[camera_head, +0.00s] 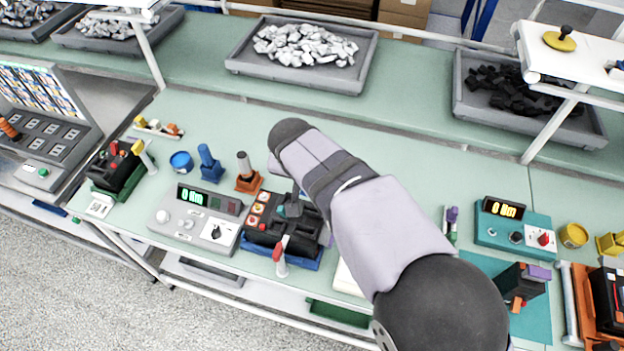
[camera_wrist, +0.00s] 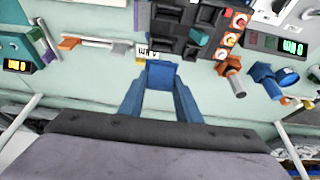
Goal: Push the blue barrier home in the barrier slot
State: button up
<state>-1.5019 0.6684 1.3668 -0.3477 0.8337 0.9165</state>
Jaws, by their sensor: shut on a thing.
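My gripper (camera_wrist: 161,88) is shut on a blue piece, taken to be the blue barrier (camera_wrist: 162,73), held between the fingertips in the wrist view. The black breaker block (camera_wrist: 193,18) lies just beyond it, up and to the right, with dark recesses and a green part on top. In the head view the breaker block (camera_head: 268,234) sits on a blue base, left of my arm. I cannot tell which recess is the barrier slot, or whether the barrier touches the block.
A grey meter box (camera_head: 200,217) stands left of the block. An orange holder (camera_head: 248,182), a blue stand (camera_head: 210,165) and a blue cup (camera_head: 181,162) stand behind the meter. A red-and-white handled tool (camera_head: 280,262) is at the block's front. A teal meter (camera_head: 512,230) is right.

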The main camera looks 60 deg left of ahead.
jog(key=shift+f+b, duration=1.2)
jog(key=shift+f, duration=0.6)
jog(key=shift+f+b, duration=1.5)
dwell(1.0)
jog(key=o, duration=1.1)
jog(key=shift+r, duration=0.1)
jog(key=b+v, duration=0.2)
jog(key=v, duration=0.5)
